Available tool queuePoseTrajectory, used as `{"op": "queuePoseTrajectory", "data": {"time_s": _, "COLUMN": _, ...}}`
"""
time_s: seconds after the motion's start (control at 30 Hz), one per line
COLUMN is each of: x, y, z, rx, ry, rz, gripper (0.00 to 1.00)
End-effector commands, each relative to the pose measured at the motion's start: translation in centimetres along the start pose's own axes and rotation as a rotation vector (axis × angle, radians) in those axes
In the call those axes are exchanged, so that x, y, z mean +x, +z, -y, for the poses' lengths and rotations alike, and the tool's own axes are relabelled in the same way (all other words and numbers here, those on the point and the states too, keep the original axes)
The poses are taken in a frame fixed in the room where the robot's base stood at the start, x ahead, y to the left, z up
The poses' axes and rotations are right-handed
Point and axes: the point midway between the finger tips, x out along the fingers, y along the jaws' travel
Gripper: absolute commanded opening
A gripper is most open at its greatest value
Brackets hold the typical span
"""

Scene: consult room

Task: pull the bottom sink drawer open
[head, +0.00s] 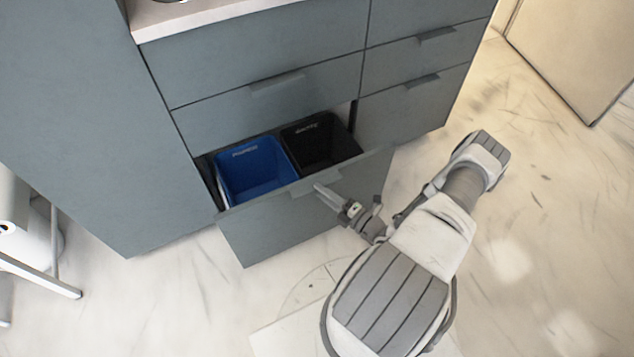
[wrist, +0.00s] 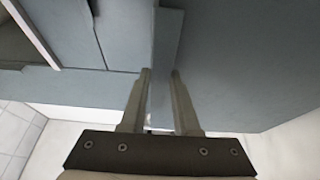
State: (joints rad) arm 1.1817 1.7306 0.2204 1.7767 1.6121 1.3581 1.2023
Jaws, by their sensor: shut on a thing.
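The bottom sink drawer (head: 277,231) is a wide grey-blue front, pulled well out from the cabinet in the head view. A blue bin (head: 250,172) and a black bin (head: 318,145) show inside it. A tab handle (head: 305,187) sits on its top edge. My gripper (head: 320,188) is at that handle. In the wrist view, the two fingers of my gripper (wrist: 160,75) are on either side of the handle (wrist: 168,45), shut on it. The exact finger contact is small in the head view.
The grey-blue cabinet (head: 270,50) has closed drawers above and to the right. A white metal frame (head: 40,278) stands on the floor at the left. Pale marble floor (head: 540,200) is open at the right. A cream panel (head: 570,50) stands at the upper right.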

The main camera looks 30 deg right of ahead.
Motion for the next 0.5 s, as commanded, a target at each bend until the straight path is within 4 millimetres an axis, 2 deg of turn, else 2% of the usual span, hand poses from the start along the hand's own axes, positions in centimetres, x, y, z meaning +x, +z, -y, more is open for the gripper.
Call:
{"op": "queuePoseTrajectory", "data": {"time_s": 0.03, "x": -0.7, "y": -0.3, "z": 0.5, "rx": 0.006, "ry": -0.016, "rz": 0.0, "gripper": 0.0}}
{"op": "queuePoseTrajectory", "data": {"time_s": 0.2, "x": -1.7, "y": -0.7, "z": 0.6, "rx": 0.004, "ry": -0.017, "rz": 0.0, "gripper": 0.0}}
{"op": "queuePoseTrajectory", "data": {"time_s": 0.5, "x": -2.0, "y": -0.8, "z": 0.6, "rx": 0.002, "ry": -0.017, "rz": -0.001, "gripper": 0.0}}
